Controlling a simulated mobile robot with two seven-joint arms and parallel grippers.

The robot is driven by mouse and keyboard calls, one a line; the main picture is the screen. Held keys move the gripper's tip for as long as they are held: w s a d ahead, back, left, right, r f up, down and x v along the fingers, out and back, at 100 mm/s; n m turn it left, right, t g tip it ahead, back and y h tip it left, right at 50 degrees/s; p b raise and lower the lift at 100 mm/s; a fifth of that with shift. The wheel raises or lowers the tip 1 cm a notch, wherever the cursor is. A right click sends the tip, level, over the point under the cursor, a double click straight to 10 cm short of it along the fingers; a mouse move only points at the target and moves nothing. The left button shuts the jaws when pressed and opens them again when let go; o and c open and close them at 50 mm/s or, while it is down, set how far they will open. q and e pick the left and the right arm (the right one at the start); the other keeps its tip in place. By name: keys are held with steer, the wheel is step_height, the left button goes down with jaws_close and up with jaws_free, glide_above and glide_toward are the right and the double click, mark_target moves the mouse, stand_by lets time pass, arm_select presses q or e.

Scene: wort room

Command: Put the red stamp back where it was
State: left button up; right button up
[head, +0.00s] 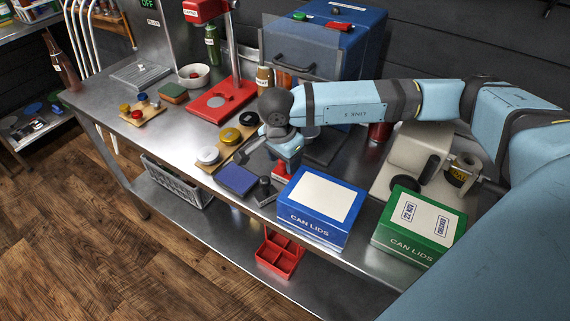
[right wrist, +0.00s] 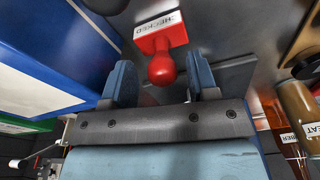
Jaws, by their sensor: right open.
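The red stamp (head: 281,170) stands on the steel bench just left of the blue can-lids box. In the right wrist view its round red knob (right wrist: 162,68) points towards me, with a white "CHECKED" label on its base. My right gripper (head: 285,160) is open above the stamp. In the wrist view the knob lies between the two blue fingertips (right wrist: 162,82), and neither finger visibly presses on it. In the head view the gripper partly hides the stamp. My left gripper is not in view.
A blue ink pad (head: 238,179) and a black-handled stamp (head: 265,186) are left of the red stamp. The blue can-lids box (head: 296,214) is close on the right, and a green can-lids box (head: 389,236) is farther right. A wooden board (head: 207,167) holds several round tins.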

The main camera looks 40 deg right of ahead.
mark_target(280, 163)
steer(key=r, duration=0.5)
steer(key=a+r, duration=0.1)
steer(key=r, duration=0.2)
steer(key=shift+s+r+b, duration=0.1)
steer(key=shift+r+b, duration=0.1)
steer(key=shift+b, duration=0.1)
steer(key=shift+a+r, duration=0.1)
steer(key=shift+r, duration=0.5)
steer(key=shift+r, duration=0.15)
